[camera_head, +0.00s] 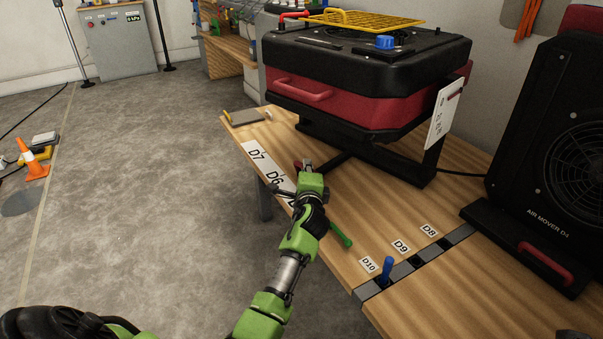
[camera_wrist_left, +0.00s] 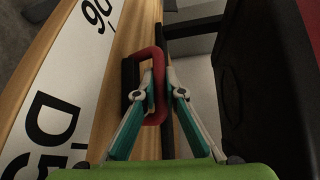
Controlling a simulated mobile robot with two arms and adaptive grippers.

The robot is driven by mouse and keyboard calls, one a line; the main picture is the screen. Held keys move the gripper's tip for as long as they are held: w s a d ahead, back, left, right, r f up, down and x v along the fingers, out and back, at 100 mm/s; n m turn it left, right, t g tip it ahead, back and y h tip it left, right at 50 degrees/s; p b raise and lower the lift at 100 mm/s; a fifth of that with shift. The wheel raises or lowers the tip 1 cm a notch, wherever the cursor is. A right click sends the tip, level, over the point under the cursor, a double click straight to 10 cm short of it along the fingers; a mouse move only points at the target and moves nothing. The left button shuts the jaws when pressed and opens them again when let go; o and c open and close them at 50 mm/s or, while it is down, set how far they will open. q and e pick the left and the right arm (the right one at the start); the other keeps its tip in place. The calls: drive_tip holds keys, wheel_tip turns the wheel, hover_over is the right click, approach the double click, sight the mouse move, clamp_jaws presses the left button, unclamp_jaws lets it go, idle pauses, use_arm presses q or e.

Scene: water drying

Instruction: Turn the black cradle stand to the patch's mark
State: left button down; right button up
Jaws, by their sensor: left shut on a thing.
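The black cradle stand (camera_head: 434,160) stands on the wooden bench under a black-and-red machine (camera_head: 350,100). A black arm of the stand reaches toward the bench's left edge, where a red handle shows. My left gripper (camera_head: 305,170) is at this handle, at the bench edge beside the label strip. In the left wrist view my left gripper (camera_wrist_left: 159,92) is shut on the red loop handle (camera_wrist_left: 159,58). The white strip (camera_head: 257,161) reads D7 and D6; its lower end is behind my gripper. In the wrist view the strip (camera_wrist_left: 75,80) shows D6 and D5. My right gripper is not in view.
A green handle (camera_head: 340,235) shows just right of my left wrist. A blue peg (camera_head: 387,268) stands in a dark slotted rail by labels D10, D9 and D8. A large black air mover (camera_head: 550,150) stands at right. The floor left of the bench is open.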

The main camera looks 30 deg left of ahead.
use_arm(q)
drive_tip(key=shift+s+d+f+n+g+y+b, duration=0.15)
drive_tip(key=shift+d+n+g+y+b, duration=0.25)
drive_tip(key=shift+d, duration=0.3)
drive_tip(key=c, duration=2.4)
unclamp_jaws()
drive_tip(key=shift+o, duration=0.2)
drive_tip(key=shift+v, duration=3.75)
clamp_jaws()
